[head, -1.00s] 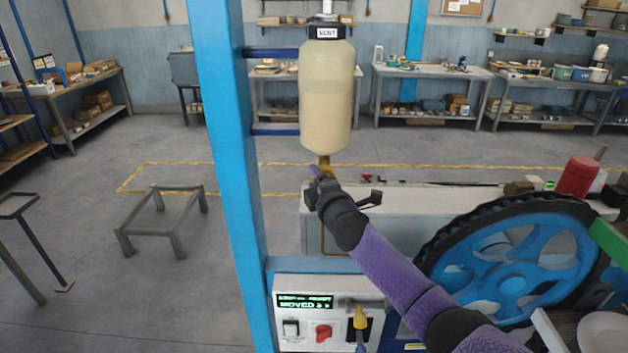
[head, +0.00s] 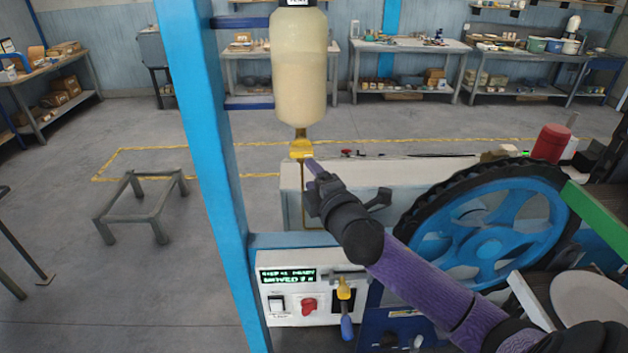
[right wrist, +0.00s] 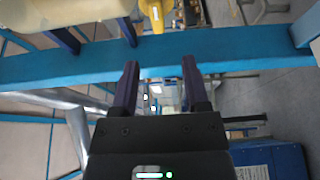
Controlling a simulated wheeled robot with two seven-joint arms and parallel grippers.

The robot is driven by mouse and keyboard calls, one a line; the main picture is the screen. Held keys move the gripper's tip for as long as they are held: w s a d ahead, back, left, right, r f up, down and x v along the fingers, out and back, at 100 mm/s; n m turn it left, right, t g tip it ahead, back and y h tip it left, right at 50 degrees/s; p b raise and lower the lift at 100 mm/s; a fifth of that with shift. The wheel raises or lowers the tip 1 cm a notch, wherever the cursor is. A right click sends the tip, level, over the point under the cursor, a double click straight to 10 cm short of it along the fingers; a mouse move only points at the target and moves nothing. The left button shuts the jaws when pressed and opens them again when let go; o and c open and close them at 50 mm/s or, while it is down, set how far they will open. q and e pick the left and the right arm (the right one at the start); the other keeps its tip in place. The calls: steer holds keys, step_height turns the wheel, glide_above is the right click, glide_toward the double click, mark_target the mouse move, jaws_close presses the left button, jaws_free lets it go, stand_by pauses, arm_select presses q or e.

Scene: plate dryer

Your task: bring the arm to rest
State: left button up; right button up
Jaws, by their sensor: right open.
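My right arm comes in from the lower right in the head view, its sleeve purple and its joints black. My right gripper (head: 311,171) is just below the yellow valve (head: 301,149) under the cream tank (head: 300,70). In the right wrist view the gripper (right wrist: 160,85) has its two dark fingers apart with nothing between them. The yellow valve piece (right wrist: 158,12) shows beyond the fingertips at the top, and a blue beam (right wrist: 230,50) crosses behind them. In the head view I cannot tell whether the gripper touches the valve. My left gripper is not in view.
A blue post (head: 205,180) stands left of the tank. A control panel (head: 292,299) with a lit display and a yellow-and-blue lever (head: 346,310) is below. A large blue wheel (head: 480,230) and a white plate (head: 590,300) are at right.

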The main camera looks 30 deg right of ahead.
stand_by(0.4)
steer(key=s+a+f+m+g, duration=0.45)
steer(key=s+f+m, duration=0.25)
steer(key=f, duration=0.2)
steer(key=s+a+f+m+g+y, duration=0.2)
steer(key=s+a+f+m+g, duration=0.25)
steer(key=s, duration=0.55)
steer(key=s+a+f+m+g+y, duration=0.1)
steer(key=s+a+f+m+g, duration=0.35)
steer(key=s, duration=0.55)
step_height(320, 180, down, 35)
steer(key=s+n+g+b, duration=0.1)
steer(key=n+g+b, duration=0.1)
steer(key=b, duration=1.7)
arm_select(q)
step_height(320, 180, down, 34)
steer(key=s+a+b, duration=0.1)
steer(key=b, duration=1.4)
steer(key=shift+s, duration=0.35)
arm_select(e)
steer(key=s+d+f, duration=0.1)
steer(key=s+f, duration=0.6)
steer(key=f, duration=0.6)
steer(key=s+d+f+g, duration=0.1)
steer(key=s+f, duration=0.6)
steer(key=f, duration=0.7)
steer(key=shift+s, duration=0.2)
